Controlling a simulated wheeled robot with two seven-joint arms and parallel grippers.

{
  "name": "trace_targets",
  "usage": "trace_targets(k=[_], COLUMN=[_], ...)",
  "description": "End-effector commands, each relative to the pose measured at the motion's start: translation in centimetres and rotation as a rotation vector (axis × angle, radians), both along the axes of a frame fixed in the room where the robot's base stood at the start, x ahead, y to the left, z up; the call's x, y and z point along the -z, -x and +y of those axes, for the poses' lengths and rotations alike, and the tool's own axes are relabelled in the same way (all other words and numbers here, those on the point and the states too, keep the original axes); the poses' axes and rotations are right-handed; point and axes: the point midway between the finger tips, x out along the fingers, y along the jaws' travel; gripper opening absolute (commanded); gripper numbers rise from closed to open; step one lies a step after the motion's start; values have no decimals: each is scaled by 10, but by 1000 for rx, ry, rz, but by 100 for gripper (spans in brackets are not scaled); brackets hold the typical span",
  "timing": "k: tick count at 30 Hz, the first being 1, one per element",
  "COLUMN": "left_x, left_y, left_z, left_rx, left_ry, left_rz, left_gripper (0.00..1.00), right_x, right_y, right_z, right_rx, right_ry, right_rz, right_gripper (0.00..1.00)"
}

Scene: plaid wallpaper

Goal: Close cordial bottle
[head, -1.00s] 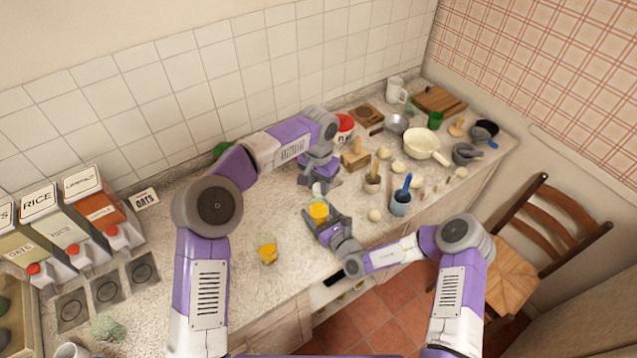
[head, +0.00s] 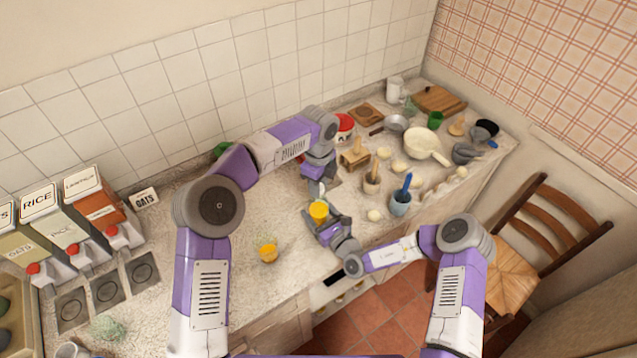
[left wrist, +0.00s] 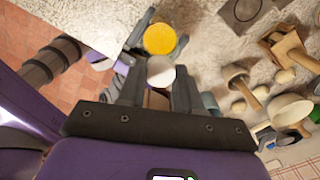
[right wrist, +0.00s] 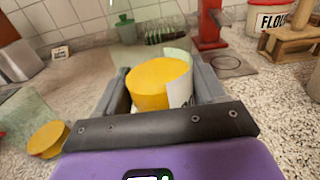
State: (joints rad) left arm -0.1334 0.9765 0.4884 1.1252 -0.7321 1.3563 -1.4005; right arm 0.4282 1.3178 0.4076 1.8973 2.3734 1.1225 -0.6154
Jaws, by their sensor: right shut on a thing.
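The cordial bottle (head: 318,211) is clear with yellow-orange liquid and a pale label. In the right wrist view it (right wrist: 158,84) stands between the fingers of my right gripper (right wrist: 162,92), which is shut on it. It shows in the left wrist view as a yellow disc (left wrist: 160,39). My left gripper (head: 320,184) is just above the bottle, pointing down. Its fingers (left wrist: 158,92) are drawn in close on both sides of a round white cap (left wrist: 160,71) and appear shut on it. I cannot tell whether the cap touches the bottle's neck.
A clear vessel with yellow liquid (head: 268,253) stands on the counter to the left, also in the right wrist view (right wrist: 48,139). The front-left counter is fairly clear.

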Motion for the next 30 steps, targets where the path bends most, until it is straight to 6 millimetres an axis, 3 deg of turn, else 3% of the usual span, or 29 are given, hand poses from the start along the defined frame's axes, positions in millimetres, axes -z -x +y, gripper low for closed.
trace_targets(k=[1,6,17,30], left_x=[0,0,-7,-96], left_y=[0,0,-1,0], left_z=[0,0,0,-1], left_rx=[-1,-2,-4,-2], left_ry=[1,0,0,3], left_rz=[-1,0,-2,-4], left_gripper=[41,63,63,63], right_x=[0,0,0,0], right_y=[0,0,0,0], right_z=[0,0,0,0], right_rx=[0,0,0,0], right_ry=[-1,-1,-1,-1], right_rz=[-1,-1,-1,-1], right_gripper=[0,0,0,0])
